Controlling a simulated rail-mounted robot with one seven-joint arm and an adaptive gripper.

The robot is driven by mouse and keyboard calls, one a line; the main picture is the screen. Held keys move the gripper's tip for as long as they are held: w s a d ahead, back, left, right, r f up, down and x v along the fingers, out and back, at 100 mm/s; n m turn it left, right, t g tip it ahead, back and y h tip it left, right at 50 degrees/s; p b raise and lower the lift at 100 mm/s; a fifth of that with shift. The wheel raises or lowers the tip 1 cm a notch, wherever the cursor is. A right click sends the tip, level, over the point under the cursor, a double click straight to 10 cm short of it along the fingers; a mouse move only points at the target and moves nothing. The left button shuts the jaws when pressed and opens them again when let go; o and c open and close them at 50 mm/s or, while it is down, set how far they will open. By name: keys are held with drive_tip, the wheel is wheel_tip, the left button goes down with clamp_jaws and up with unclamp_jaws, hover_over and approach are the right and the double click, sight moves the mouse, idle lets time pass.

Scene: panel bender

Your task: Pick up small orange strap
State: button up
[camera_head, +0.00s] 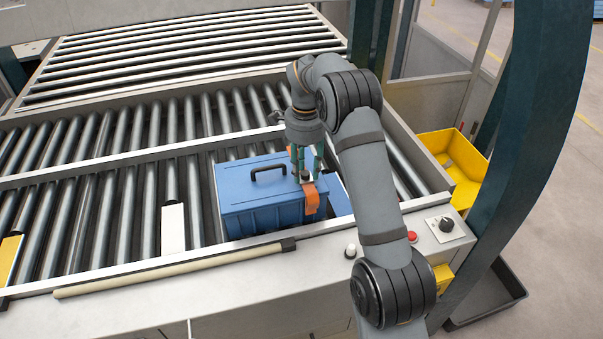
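A small orange strap (311,199) hangs over the front right edge of a blue box (263,213) with a black handle. A pale metal-looking piece shows at the strap's upper end. My gripper (306,176) points down at the box's right end, with its fingertips right at the strap's upper end. Its two greenish fingers look spaced apart, but I cannot tell whether they touch or grip the strap.
The box stands on a roller conveyor (108,220). A beige rod (175,269) lies along the front ledge. A red button (412,236) and a black knob (446,225) sit at the right. A yellow bin (458,160) stands beyond the conveyor's right edge.

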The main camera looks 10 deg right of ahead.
clamp_jaws()
idle(0.6)
